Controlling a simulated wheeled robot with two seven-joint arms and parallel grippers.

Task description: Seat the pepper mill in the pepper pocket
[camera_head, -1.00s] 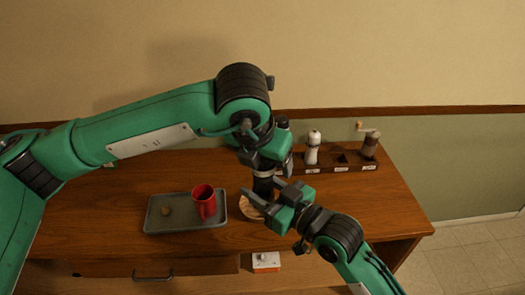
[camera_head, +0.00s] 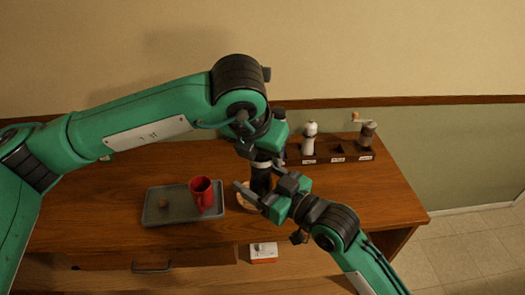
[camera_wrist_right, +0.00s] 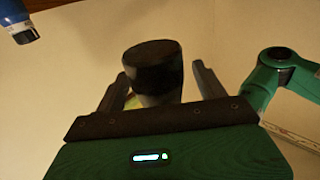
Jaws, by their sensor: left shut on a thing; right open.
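A dark, upright cylinder, likely the pepper mill (camera_head: 260,182), hangs below my left gripper (camera_head: 263,160), which is shut on it. Its top is hidden by the gripper. My right gripper (camera_head: 246,178) is open beside it, with its fingers reaching left towards it. In the right wrist view, the dark cylinder (camera_wrist_right: 153,75) stands between the two open fingers of my right gripper (camera_wrist_right: 158,85), with a gap on each side. The wooden rack (camera_head: 324,160) at the back right has labelled pockets. An empty pocket (camera_head: 337,149) lies between a white mill (camera_head: 309,139) and a crank grinder (camera_head: 367,136). Labels are too small to read.
A grey tray (camera_head: 158,217) holds a red mug (camera_head: 201,194) and a small brown lump (camera_head: 164,203). A round light board (camera_head: 243,201) lies under the dark cylinder. A small white-and-orange box (camera_head: 263,252) is at the front. The counter's right side is clear.

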